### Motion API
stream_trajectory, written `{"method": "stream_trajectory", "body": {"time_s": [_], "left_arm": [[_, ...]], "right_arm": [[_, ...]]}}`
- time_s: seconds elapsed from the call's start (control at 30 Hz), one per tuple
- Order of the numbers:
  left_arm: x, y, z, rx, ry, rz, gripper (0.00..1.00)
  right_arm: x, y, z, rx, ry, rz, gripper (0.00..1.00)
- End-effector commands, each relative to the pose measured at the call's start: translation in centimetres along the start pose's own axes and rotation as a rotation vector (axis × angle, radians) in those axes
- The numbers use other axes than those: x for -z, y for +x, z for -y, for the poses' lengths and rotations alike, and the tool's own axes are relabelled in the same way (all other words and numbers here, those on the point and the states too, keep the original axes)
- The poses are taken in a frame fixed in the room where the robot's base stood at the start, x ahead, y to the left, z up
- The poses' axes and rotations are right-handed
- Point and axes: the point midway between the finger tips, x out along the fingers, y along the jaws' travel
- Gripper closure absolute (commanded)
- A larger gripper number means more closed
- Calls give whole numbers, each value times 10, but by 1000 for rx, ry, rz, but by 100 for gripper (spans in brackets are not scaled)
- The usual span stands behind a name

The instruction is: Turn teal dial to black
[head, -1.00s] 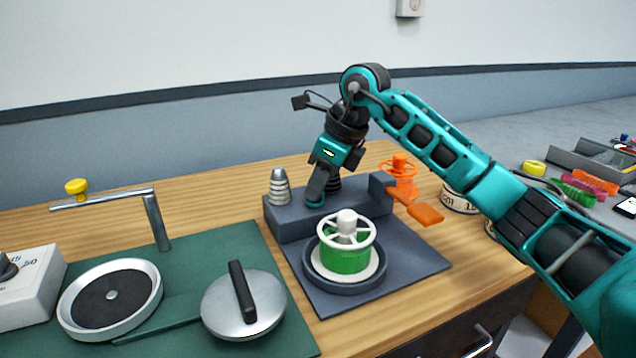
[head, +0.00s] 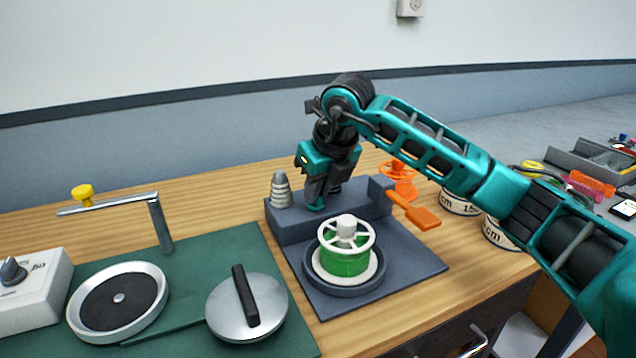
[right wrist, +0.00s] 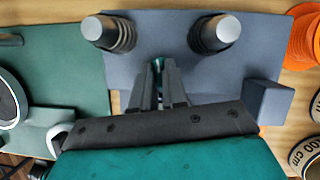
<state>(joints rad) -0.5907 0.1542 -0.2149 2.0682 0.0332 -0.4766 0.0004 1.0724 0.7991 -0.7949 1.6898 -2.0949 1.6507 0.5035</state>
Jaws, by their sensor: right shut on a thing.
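The teal dial (head: 316,208) is on the raised dark grey block (head: 290,228) at the back of a grey base plate. Only a small teal part shows at my right fingertips; the rest is hidden. My right gripper (head: 316,199) points down at the block and is shut on the dial. In the right wrist view the fingers (right wrist: 160,82) are close together, with a bit of the teal dial (right wrist: 158,63) between their tips. I cannot make out a black mark or the dial's pointer. My left gripper is not in view.
Two ribbed posts (right wrist: 108,32) (right wrist: 217,33) flank the gripper. A green spool (head: 345,262) with a white wheel stands in front. An orange lever (head: 418,212) is right of the block. A green mat (head: 190,265) with a round metal lid (head: 246,312) lies left.

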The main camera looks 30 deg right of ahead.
Motion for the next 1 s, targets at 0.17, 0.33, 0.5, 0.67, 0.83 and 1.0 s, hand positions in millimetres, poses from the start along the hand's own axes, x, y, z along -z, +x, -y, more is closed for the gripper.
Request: {"method": "stream_trajectory", "body": {"time_s": [0.17,0.33,0.5,0.67,0.83,1.0], "left_arm": [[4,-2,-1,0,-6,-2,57],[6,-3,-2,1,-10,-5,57],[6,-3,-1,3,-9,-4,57],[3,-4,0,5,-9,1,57],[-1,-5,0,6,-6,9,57],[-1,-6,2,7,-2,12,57]], "right_arm": [[-1,-1,-1,65,154,1,100],[-2,-1,-3,126,303,3,100],[-2,-1,-4,187,452,1,100],[-2,-1,-4,243,587,2,100],[-3,0,-5,294,712,1,100],[-3,0,-5,335,810,1,100]]}}
